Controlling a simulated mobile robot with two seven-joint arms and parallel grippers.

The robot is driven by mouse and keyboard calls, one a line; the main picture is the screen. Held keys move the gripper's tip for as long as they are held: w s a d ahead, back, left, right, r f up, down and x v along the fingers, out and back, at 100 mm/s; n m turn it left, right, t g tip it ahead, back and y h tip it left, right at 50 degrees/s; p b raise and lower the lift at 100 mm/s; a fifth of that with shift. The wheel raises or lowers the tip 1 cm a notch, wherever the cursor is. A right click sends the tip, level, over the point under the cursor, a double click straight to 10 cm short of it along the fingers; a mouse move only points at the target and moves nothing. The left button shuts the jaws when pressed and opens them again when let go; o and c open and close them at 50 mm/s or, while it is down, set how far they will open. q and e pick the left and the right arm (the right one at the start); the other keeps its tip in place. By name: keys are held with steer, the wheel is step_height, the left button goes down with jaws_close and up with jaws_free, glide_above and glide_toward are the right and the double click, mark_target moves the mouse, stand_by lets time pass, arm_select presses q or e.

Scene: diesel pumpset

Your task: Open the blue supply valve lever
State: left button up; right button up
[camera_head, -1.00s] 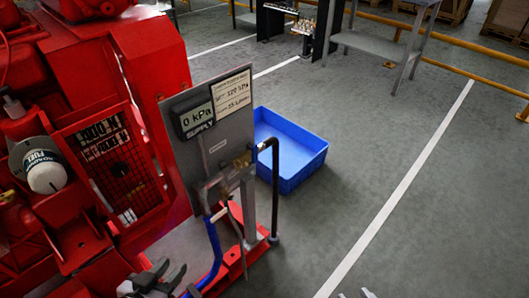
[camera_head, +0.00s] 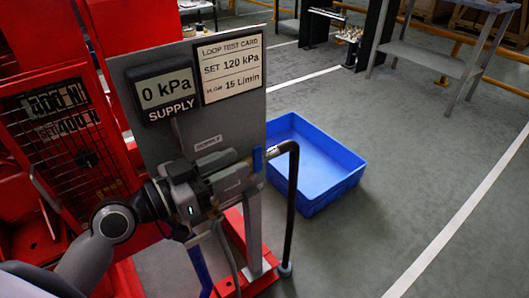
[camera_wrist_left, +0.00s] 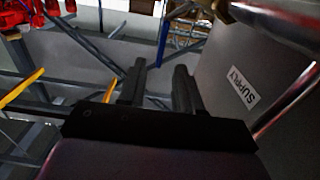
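The blue supply valve lever (camera_head: 257,159) shows as a short blue piece at the right of the panel's lower edge, beside the black bent hose. My left gripper (camera_head: 240,170) reaches across the front of the panel, its fingers pointing right, just left of the lever. It hides most of the valve body. In the left wrist view, the two dark fingers (camera_wrist_left: 160,68) stand apart with nothing between them. A narrow upright blue strip (camera_wrist_left: 163,42) shows beyond the gap; it looks like the lever, but contact cannot be told. My right gripper is not in view.
The grey panel (camera_head: 222,118) carries a gauge (camera_head: 163,93) reading 0 kPa and a test card (camera_head: 230,67). A black hose (camera_head: 292,205) drops to the right. A blue crate (camera_head: 335,180) stands on the floor behind. Red machinery (camera_head: 70,140) fills the left. Floor at right is clear.

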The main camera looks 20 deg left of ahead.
mark_target(253, 155)
arm_select(q)
steer(key=shift+x, duration=3.15)
jaws_close()
